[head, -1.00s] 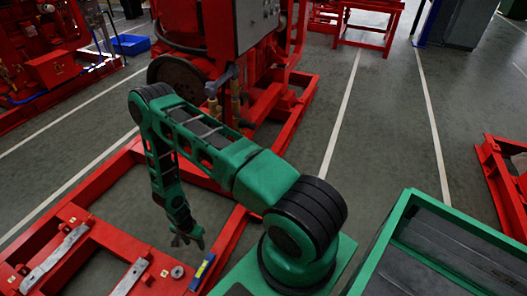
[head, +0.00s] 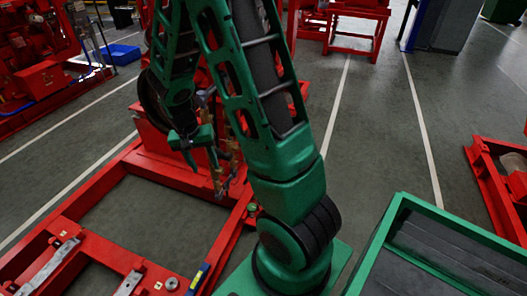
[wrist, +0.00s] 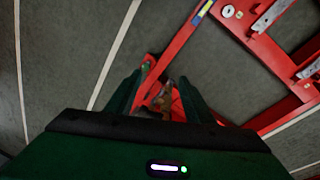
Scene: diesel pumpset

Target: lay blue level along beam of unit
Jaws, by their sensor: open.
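The blue level (head: 198,278), with yellow on it, lies on the red beam (head: 226,240) of the unit's frame, near the bottom edge of the head view. Its long side runs roughly along that beam. It also shows at the top of the wrist view (wrist: 202,12), on the same beam. My gripper (head: 203,162) is open and empty, raised well above the frame and farther back than the level. In the wrist view its two fingers (wrist: 160,97) stand apart, with a red part and a brass-coloured fitting showing below between them.
The red engine unit (head: 165,105) stands close behind my gripper. Metal plates (head: 128,283) sit on the red crossbar left of the level. A green-rimmed tray (head: 385,225) is at the right.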

